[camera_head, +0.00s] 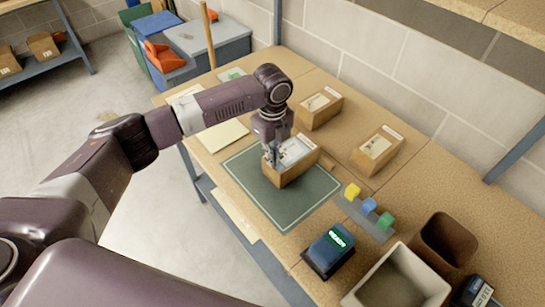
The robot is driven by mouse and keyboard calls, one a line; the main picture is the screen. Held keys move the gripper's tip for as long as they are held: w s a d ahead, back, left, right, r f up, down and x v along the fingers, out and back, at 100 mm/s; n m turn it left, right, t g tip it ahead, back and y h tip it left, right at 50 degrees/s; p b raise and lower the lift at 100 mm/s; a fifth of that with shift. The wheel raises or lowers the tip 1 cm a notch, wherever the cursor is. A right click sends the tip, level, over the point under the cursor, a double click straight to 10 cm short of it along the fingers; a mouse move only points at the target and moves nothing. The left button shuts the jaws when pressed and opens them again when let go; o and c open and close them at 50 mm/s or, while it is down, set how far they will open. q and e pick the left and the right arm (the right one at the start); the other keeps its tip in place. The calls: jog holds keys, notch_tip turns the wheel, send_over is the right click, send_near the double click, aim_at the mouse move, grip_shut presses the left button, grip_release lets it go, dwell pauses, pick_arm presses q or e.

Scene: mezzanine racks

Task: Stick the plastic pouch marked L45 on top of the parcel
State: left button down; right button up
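A brown cardboard parcel (287,174) sits on the dark green mat (300,205). A whitish pouch or label (296,151) shows on its top. My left gripper (272,160) points down at the left part of the parcel's top, at the pouch's edge. The fingers are small and partly blend with the pouch, so I cannot tell whether they are open or hold it. The L45 marking is too small to read. My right gripper is not in view.
Two more parcels with labels stand behind (320,110) and to the right (378,149). Coloured cubes (369,206), a dark blue device (328,251) with a green display and open bins (398,280) lie at the front right. A pale flat sheet (222,135) lies left of the mat.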

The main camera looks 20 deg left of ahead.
pick_arm(q)
jog(key=shift+s+f, duration=0.1)
jog(key=shift+f, duration=0.05)
jog(key=c, duration=1.7)
grip_release()
jog(key=shift+c, duration=0.2)
notch_tip(320, 180, up, 5)
jog(key=p, duration=0.4)
jog(key=shift+p, duration=0.35)
jog(key=shift+r, duration=1.1)
